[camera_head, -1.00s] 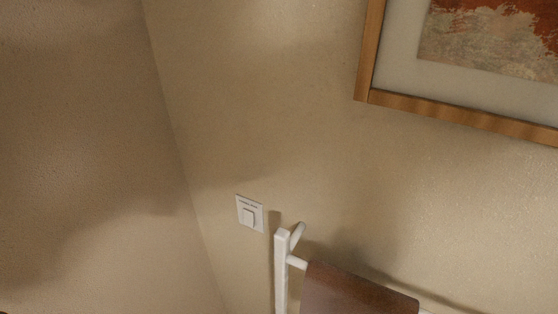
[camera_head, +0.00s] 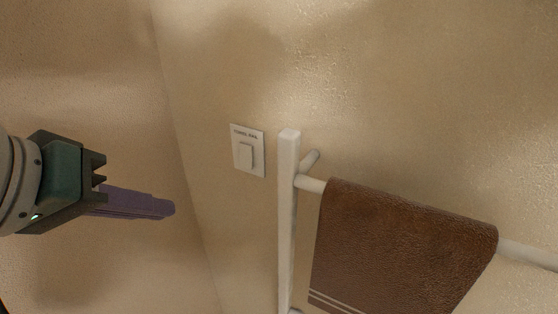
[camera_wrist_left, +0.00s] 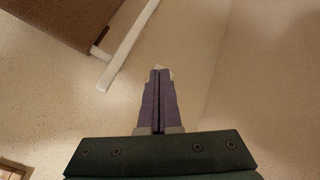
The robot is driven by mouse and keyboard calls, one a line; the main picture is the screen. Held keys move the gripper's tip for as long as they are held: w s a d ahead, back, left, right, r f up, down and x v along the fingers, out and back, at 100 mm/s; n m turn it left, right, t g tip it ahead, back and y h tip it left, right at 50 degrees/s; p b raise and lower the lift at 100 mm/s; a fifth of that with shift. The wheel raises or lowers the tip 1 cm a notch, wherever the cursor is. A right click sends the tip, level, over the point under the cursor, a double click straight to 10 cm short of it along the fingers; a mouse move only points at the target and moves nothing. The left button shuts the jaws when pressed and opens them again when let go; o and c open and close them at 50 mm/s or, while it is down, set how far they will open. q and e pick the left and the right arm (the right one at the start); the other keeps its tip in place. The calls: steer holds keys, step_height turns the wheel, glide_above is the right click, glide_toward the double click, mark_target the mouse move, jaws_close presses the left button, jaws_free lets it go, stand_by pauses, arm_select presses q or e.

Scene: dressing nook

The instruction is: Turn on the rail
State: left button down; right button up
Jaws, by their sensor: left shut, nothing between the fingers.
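The white towel rail (camera_head: 288,215) stands out from the wall and also shows in the left wrist view (camera_wrist_left: 128,45). My left gripper (camera_head: 170,209) is shut and empty, its purple fingers pointing right, left of and lower in the picture than the switch, with a gap between. In the left wrist view the closed fingers (camera_wrist_left: 159,75) hide most of the switch; only a small pale bit shows beyond the tips. My right gripper is out of view.
A brown towel (camera_head: 400,245) hangs over the rail's bar, right of the post, and shows at the upper left in the left wrist view (camera_wrist_left: 65,20). A wall corner runs down left of the switch. The wall around the switch is bare.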

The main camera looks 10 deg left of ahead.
mark_target(245, 165)
arm_select(q)
steer(key=w+a+f+n+t+h+b, duration=0.1)
steer(key=w+f+n+b, duration=0.4)
steer(key=b, duration=1)
steer(key=w+a+f+n+t+h+b, duration=0.1)
steer(key=w+a+f+n+t+b, duration=0.3)
steer(key=b, duration=1.2)
steer(key=w+f+n+t, duration=0.1)
steer(key=w+f+t, duration=0.1)
steer(key=w+f, duration=0.2)
steer(key=shift+w+a+t, duration=0.2)
steer(key=shift+w+t, duration=0.1)
steer(key=shift+w, duration=0.1)
steer(key=shift+f, duration=0.1)
steer(key=b+x, duration=0.3)
steer(key=x, duration=1.1)
steer(key=shift+d, duration=0.2)
